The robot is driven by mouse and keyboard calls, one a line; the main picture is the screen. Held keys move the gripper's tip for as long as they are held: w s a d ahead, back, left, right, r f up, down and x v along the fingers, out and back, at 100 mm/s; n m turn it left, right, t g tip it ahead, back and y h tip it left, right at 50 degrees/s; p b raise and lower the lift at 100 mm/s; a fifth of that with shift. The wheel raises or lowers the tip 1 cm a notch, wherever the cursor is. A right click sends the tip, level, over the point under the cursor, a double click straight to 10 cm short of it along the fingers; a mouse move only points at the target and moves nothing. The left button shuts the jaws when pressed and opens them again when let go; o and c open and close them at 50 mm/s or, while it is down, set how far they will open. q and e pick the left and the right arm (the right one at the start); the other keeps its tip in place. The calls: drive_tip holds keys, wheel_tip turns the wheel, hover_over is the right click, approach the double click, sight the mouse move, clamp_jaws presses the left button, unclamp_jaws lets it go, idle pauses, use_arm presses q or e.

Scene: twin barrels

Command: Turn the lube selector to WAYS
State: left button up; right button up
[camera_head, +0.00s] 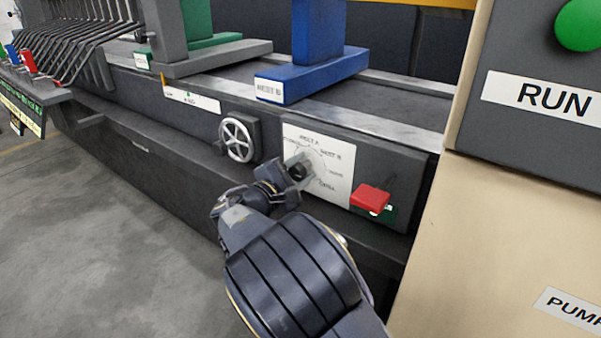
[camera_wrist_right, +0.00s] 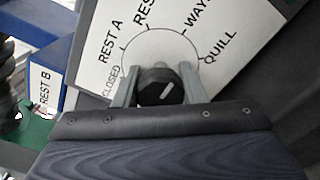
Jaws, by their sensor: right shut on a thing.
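The lube selector is a black round knob (camera_wrist_right: 160,86) with a white pointer line, on a white dial plate (camera_wrist_right: 105,55). In the right wrist view the plate reads CLOSED, REST A, a partly cut-off REST label, WAYS and QUILL. The pointer line slants up and right, toward the WAYS and QUILL side; I cannot tell which mark it meets. My right gripper (camera_wrist_right: 157,90) is shut on the knob, one finger on each side. In the head view the gripper (camera_head: 297,171) covers much of the knob in front of the plate (camera_head: 333,178). My left gripper is not in view.
A grey handwheel (camera_head: 238,139) is left of the plate. A red switch cover (camera_head: 370,198) is at its lower right. A beige cabinet (camera_head: 480,220) stands close on the right. A blue rest (camera_head: 312,72) stands on the bed above. The floor at left is clear.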

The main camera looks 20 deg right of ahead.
sight(295, 175)
drive_tip(key=shift+f, duration=0.1)
idle(0.4)
drive_tip(key=o, duration=1)
drive_tip(key=shift+a, duration=0.1)
drive_tip(key=shift+s+a, duration=0.2)
drive_tip(key=shift+a, duration=0.05)
drive_tip(key=p+v, duration=0.2)
drive_tip(key=v, duration=0.5)
drive_tip(key=shift+s, duration=0.1)
